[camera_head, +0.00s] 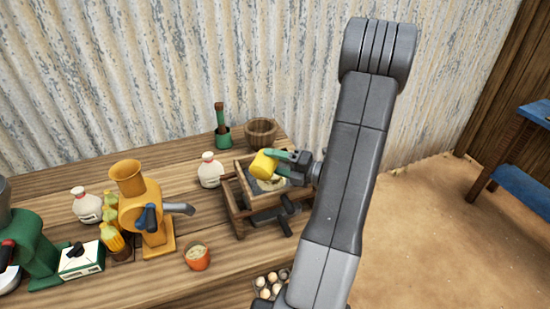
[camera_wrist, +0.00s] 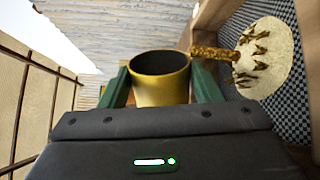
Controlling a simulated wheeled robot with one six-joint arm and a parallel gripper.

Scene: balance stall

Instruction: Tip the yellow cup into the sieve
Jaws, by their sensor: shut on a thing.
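My gripper (camera_head: 283,164) is shut on the yellow cup (camera_head: 263,163), its green fingers on either side of the cup. The cup is tipped over the wooden-framed sieve (camera_head: 232,196), apart from its mesh. In the wrist view, the cup (camera_wrist: 160,88) sits between the fingers, its inside dark. A golden-brown stream (camera_wrist: 214,53) runs from the cup's rim to a round pale heap (camera_wrist: 265,60) on the sieve's checkered mesh (camera_wrist: 296,112). Part of the sieve is hidden behind my gripper in the head view.
An orange pot (camera_head: 197,257), a yellow grinder (camera_head: 150,215) and an egg tray (camera_head: 268,286) are nearer. Bare tabletop lies between pot and sieve.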

